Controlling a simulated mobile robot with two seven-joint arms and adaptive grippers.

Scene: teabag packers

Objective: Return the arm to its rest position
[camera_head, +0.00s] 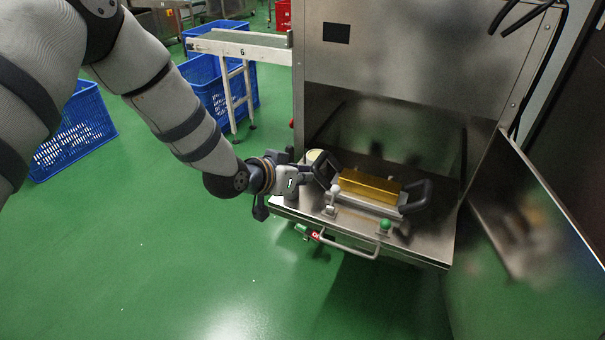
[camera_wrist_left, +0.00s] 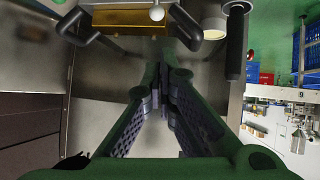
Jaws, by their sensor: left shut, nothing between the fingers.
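My left arm comes in from the left in the head view and ends at my left gripper (camera_head: 305,174), at the left edge of the steel machine's shelf. In the left wrist view the gripper's two fingers (camera_wrist_left: 166,90) are together with nothing between them. A gold block (camera_head: 369,187) on a plate with a black handle at each end lies to the right of the gripper. The block also shows at the top of the left wrist view (camera_wrist_left: 130,20), beyond the fingertips and apart from them. My right gripper is in neither view.
The steel shelf (camera_head: 345,226) has a green knob (camera_head: 385,225) and a front rail. A round pale-topped part (camera_head: 314,155) stands behind the gripper. An open metal door (camera_head: 530,235) is at right. Blue crates (camera_head: 75,135) and a conveyor (camera_head: 240,45) stand at the back left. The green floor (camera_head: 150,260) is clear in front.

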